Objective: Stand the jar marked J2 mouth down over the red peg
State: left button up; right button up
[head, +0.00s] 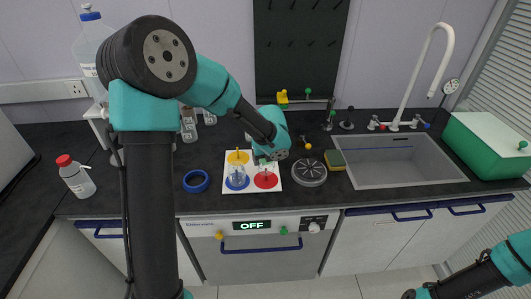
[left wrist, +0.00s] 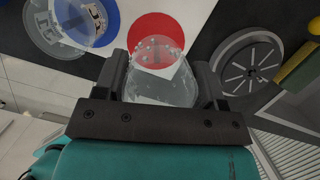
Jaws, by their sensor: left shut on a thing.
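My left gripper (head: 265,163) is shut on a clear jar, low over the red disc (head: 266,181) of the white board. In the left wrist view the jar (left wrist: 160,88) sits between both fingers (left wrist: 163,85), in front of the red disc (left wrist: 158,30). I cannot read a mark on it or tell whether it touches the board. The red peg is not clear behind the glass. Another clear jar (head: 237,173) stands on the blue disc (head: 237,184); its dark lettering shows in the left wrist view (left wrist: 92,20), but I cannot read it surely. My right gripper is out of view.
A yellow disc (head: 238,157) is at the board's back. A round grey drain-like plate (head: 309,173) stands close right, then a sponge (head: 335,160) and the sink (head: 400,165). A blue ring (head: 196,181) lies left of the board. A red-capped bottle (head: 76,176) stands far left.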

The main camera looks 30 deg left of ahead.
pick_arm(q)
jog(key=shift+f, duration=2.4)
jog(key=o, duration=1)
jog(key=shift+o, duration=0.2)
jog(key=shift+r, duration=0.2)
jog(key=v, duration=1.7)
jog(key=shift+s, duration=0.15)
